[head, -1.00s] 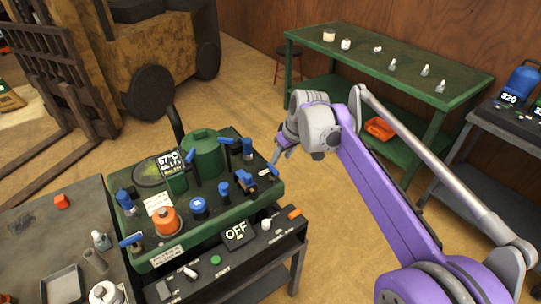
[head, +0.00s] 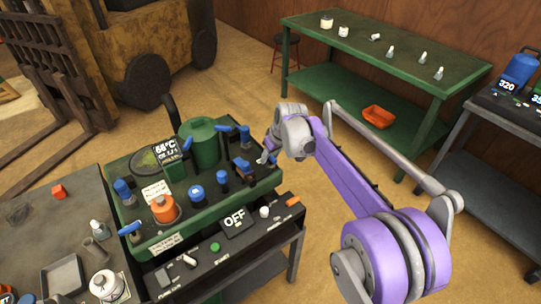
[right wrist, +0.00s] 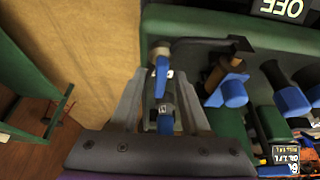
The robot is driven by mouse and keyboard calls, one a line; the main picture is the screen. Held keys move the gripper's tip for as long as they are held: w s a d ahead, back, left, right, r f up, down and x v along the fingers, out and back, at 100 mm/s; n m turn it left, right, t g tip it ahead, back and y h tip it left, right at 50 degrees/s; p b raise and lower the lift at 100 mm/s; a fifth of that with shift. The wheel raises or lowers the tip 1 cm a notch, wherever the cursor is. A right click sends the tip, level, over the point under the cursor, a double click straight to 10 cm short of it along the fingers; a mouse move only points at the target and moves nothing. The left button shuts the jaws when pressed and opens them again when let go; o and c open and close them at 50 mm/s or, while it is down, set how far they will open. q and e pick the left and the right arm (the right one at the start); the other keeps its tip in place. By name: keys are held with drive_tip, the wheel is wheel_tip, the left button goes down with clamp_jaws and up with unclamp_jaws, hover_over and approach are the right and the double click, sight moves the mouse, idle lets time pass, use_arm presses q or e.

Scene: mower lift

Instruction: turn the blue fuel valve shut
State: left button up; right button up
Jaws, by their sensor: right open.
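A blue lever (right wrist: 161,76) on a pale fitting, likely the fuel valve, sits at the edge of the green machine (head: 215,205). In the right wrist view it lies between the two fingers of my right gripper (right wrist: 160,92). The fingers are open, one on each side, with gaps visible. In the head view my right gripper (head: 268,155) is at the machine's right end and largely hides this lever. I cannot tell whether the fingers touch it. My left gripper is not in view.
Other blue-capped parts (right wrist: 232,92) stand close beside the lever. The machine also carries an orange knob (head: 164,209), a green tank (head: 200,142) and a display reading OFF (head: 235,218). A green workbench (head: 380,45) stands behind. Floor to the machine's right is open.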

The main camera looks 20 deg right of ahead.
clamp_jaws()
drive_tip(key=shift+m, duration=0.3)
idle(0.3)
drive_tip(key=m+h+p, duration=0.1)
drive_tip(key=m+h, duration=0.1)
drive_tip(key=m, duration=0.2)
drive_tip(key=shift+r+m, duration=0.1)
drive_tip(key=shift+m, duration=0.2)
drive_tip(key=m+h, duration=0.1)
drive_tip(key=m, duration=0.2)
drive_tip(key=shift+m+p, duration=0.3)
drive_tip(key=shift+p, duration=0.05)
drive_tip(key=m+g+h+p, duration=0.1)
drive_tip(key=m+h, duration=0.1)
drive_tip(key=m, duration=0.2)
drive_tip(key=shift+m, duration=0.3)
drive_tip(key=shift+m+g+h+p, duration=0.4)
drive_tip(key=shift+m+g+p, duration=0.45)
drive_tip(key=shift+m, duration=1.35)
